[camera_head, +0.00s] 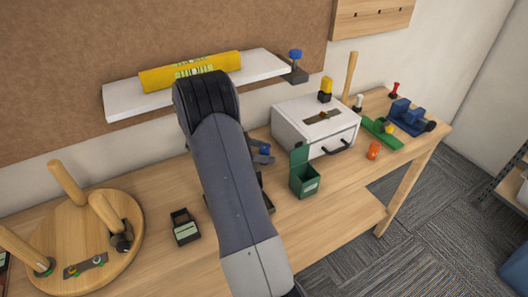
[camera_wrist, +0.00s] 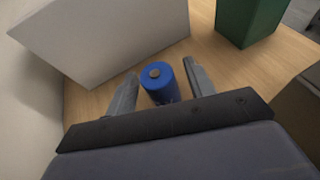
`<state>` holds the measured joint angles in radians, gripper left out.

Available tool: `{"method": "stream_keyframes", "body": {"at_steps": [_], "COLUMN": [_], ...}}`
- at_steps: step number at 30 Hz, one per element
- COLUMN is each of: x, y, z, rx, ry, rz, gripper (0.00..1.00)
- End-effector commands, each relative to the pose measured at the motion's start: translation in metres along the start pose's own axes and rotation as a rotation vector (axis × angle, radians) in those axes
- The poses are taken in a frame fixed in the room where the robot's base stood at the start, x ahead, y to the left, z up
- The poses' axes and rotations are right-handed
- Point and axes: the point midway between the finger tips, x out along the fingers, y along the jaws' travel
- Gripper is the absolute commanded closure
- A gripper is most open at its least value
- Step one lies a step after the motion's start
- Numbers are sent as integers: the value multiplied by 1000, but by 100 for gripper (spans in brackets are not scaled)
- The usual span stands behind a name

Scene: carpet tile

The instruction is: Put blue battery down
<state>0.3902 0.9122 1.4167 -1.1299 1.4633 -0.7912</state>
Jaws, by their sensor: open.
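The blue battery (camera_wrist: 160,86) stands on the wooden tabletop in the wrist view, with its round metal terminal facing up. My gripper (camera_wrist: 162,76) is open, with one grey finger on each side of the battery. A gap shows on the right side; on the left I cannot tell whether the finger touches. The battery's lower end is hidden by my gripper's body. In the head view my arm hides most of the gripper; a small blue and grey patch shows just right of the arm, probably the battery and a finger.
A white drawer box (camera_head: 300,132) stands close by, and a green open bin (camera_head: 304,181) is in front of it. A shelf (camera_head: 130,102) with a yellow level (camera_head: 190,70) is above. A round wooden peg board (camera_head: 85,235) and a small black holder (camera_head: 185,227) are left.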

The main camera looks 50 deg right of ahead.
Motion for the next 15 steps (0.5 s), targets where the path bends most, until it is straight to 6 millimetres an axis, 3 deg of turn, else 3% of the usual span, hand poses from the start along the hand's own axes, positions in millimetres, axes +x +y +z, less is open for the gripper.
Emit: {"method": "stream_keyframes", "body": {"at_steps": [5, 15], "x": [-17, -88], "y": [1, 1], "z": [1, 1], "rx": [1, 1], "ry": [0, 0], "rz": [3, 5], "gripper": [49, 49]}}
